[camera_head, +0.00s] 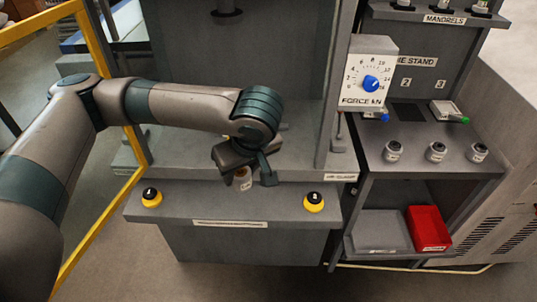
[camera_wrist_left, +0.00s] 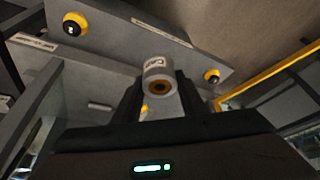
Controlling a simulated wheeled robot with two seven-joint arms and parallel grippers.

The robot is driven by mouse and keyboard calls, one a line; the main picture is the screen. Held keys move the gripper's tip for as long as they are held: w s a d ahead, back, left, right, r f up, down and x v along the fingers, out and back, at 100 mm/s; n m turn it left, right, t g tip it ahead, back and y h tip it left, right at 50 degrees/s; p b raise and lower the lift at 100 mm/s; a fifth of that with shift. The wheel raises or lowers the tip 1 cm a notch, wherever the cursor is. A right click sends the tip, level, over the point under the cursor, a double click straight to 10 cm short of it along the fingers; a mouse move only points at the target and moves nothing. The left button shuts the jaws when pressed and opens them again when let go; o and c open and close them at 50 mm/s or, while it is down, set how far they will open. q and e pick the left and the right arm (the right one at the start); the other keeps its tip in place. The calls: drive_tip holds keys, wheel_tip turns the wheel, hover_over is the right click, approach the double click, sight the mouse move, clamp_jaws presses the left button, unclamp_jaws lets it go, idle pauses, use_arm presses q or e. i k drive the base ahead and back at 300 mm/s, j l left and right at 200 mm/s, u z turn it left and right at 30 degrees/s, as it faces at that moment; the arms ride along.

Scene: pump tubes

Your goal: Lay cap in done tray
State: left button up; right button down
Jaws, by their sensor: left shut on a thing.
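My left gripper (camera_head: 247,178) is above the front ledge of the press, its fingers pointing down. It is shut on the cap (camera_head: 243,181), a small pale cylinder with a label. In the left wrist view the cap (camera_wrist_left: 158,68) sits between the two fingers (camera_wrist_left: 158,95), and its near end shows an orange-brown ring with a dark hole. A flat grey tray (camera_head: 380,234) and a red bin (camera_head: 428,230) stand side by side on the low shelf at the right. I cannot read which is the done tray. My right gripper is not in view.
Two yellow-based black buttons (camera_head: 151,197) (camera_head: 314,202) sit on the ledge. A force dial box (camera_head: 368,75) stands right of the press. Several small cylinders (camera_head: 436,152) stand on the right-hand bench. A yellow frame (camera_head: 105,220) rises at left.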

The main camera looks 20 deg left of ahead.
sight(378, 238)
drive_tip(key=z, duration=1.15)
drive_tip(key=i+l, duration=0.15)
drive_tip(key=l, duration=0.2)
drive_tip(key=i+l, duration=0.15)
drive_tip(key=l, duration=0.15)
drive_tip(key=i+l, duration=0.15)
drive_tip(key=l, duration=0.2)
drive_tip(key=z, duration=0.05)
